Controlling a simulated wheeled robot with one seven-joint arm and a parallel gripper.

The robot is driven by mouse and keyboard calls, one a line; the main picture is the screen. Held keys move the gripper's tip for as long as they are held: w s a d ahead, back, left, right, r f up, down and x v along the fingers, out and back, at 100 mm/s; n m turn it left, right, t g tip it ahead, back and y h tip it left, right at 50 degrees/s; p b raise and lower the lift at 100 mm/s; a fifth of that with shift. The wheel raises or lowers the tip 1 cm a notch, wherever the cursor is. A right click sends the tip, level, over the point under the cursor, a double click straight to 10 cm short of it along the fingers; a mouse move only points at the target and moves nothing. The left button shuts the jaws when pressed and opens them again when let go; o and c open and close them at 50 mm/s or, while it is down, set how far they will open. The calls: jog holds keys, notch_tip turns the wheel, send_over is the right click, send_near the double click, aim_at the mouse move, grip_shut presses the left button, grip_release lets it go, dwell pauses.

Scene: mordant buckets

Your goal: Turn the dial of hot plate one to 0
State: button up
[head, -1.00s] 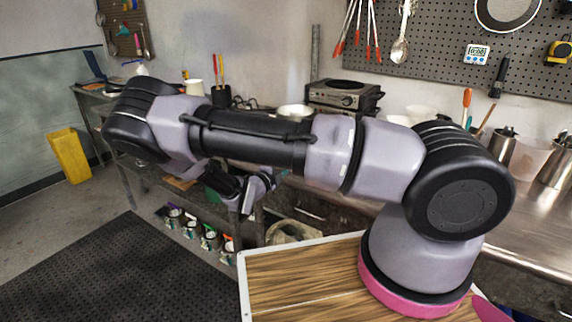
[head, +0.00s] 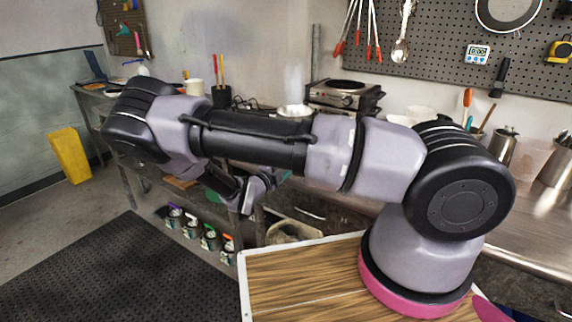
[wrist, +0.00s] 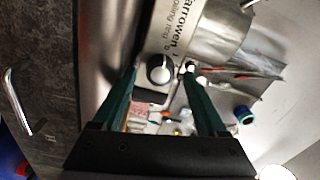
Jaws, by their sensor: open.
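In the wrist view a round dial (wrist: 158,72) with a light pointer bar and dark rim sits on a shiny metal face, beneath a printed label. My gripper (wrist: 162,67) is open, its two green fingers on either side of the dial in the picture. I cannot tell whether they touch it or how far off it is. No scale number is readable. In the head view a hot plate (head: 343,96) with a black top and a front knob stands at the back of the bench. I cannot tell which hot plate bears the dial. My arm hides most of my gripper there.
A steel bench (head: 530,230) runs along the wall. A white dish (head: 295,111) and a black cup of tools (head: 221,96) stand on it. A yellow bin (head: 70,155) stands on the floor at left.

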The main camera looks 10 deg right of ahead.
jog(key=v, duration=1)
jog(key=shift+s+a, duration=0.2)
jog(key=shift+a, duration=0.05)
jog(key=shift+d+r, duration=0.1)
jog(key=s+d+r+m+g+y, duration=0.4)
jog(key=r+m+g, duration=0.4)
jog(key=m, duration=0.6)
jog(key=s+d+r+m+g+y, duration=0.2)
jog(key=s+d+r+m+g, duration=0.25)
jog(key=d+r+m, duration=0.65)
jog(key=s+r+m+t+y, duration=0.3)
jog(key=s+r+m, duration=0.3)
jog(key=r+m, duration=0.4)
jog(key=s+a+r+m+t+y, duration=0.1)
jog(key=s+r+m+t+y, duration=0.3)
jog(key=r+m, duration=0.7)
jog(key=s+m+y, duration=0.1)
jog(key=s+m, duration=0.1)
jog(key=m, duration=0.3)
jog(key=shift+m+y, duration=0.3)
jog(key=shift+y, duration=0.1)
